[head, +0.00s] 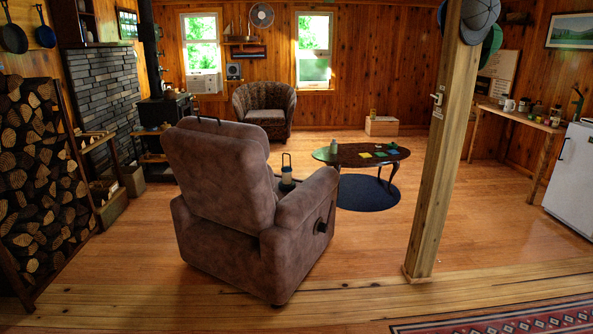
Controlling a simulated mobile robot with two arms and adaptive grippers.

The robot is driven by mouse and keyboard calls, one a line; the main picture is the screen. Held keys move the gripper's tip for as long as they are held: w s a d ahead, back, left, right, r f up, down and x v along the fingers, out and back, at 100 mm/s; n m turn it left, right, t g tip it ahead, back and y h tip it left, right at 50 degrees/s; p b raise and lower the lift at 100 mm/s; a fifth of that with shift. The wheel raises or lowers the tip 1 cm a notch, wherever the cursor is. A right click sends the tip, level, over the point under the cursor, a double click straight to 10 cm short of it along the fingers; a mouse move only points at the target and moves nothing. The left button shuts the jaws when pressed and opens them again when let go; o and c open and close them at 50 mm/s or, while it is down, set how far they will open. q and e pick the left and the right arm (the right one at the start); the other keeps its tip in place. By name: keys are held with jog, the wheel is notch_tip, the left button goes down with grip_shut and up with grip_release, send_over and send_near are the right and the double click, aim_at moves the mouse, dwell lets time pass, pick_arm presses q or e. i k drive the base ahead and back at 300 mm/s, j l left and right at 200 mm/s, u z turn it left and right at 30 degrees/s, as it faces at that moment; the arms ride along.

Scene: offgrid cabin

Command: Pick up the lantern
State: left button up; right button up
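A small lantern (287,172) with a pale body and a dark top handle shows just past the brown recliner (215,190), between its back and its right armrest. Its lower part is partly hidden by the recliner, and I cannot tell what it stands on. Neither of my grippers is in the head view.
A wooden post (436,170) stands right of centre. A dark oval table (345,156) stands on a round blue rug (378,200). Stacked firewood (38,160) is at left, a white fridge (575,175) at right. Wood floor is clear between the recliner and the post.

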aim_at(287, 171)
jog(key=i, duration=1.25)
jog(key=i+l+u, duration=0.15)
jog(key=i, duration=1.15)
jog(key=i+l, duration=0.25)
jog(key=l, duration=0.1)
